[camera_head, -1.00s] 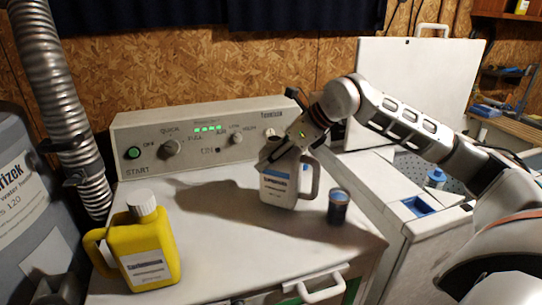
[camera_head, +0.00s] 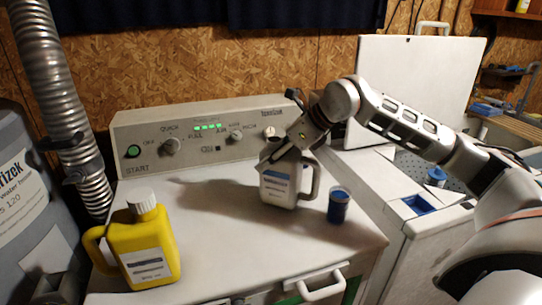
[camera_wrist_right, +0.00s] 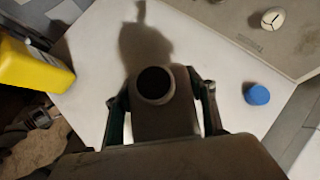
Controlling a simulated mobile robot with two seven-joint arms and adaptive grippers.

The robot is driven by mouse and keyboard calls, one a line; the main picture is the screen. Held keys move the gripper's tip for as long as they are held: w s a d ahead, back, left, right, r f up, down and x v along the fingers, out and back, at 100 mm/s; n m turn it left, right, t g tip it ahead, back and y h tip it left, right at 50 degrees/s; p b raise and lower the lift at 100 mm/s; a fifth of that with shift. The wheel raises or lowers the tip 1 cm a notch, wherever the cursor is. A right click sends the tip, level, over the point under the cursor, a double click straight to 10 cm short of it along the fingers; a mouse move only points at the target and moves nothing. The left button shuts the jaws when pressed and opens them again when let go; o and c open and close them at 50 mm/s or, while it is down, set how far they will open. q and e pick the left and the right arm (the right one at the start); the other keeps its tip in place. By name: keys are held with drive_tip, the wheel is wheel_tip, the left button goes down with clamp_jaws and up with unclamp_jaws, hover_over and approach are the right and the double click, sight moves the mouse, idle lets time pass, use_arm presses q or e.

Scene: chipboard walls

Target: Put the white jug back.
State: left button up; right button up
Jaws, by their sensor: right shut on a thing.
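The white jug (camera_head: 279,190) with a blue-and-white label and a handle on its right is upright at the right part of the white machine top (camera_head: 215,240). My right gripper (camera_head: 285,153) is over its upper part and shut on it. In the right wrist view the jug (camera_wrist_right: 160,118) sits between the two fingers, with its round dark mouth towards the camera. I cannot tell whether its base touches the top. My left gripper is not in view.
A blue cup (camera_head: 339,205) stands close to the right of the jug. A yellow jug (camera_head: 150,247) with a white cap stands at the front left. The control panel (camera_head: 200,140) rises behind. An open white lid (camera_head: 410,90) stands at the right. The middle of the top is clear.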

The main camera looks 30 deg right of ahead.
drive_tip(key=shift+f, duration=0.25)
drive_tip(key=o, duration=1.8)
drive_tip(key=shift+c, duration=0.2)
drive_tip(key=shift+f, duration=0.1)
drive_tip(key=v, duration=1.2)
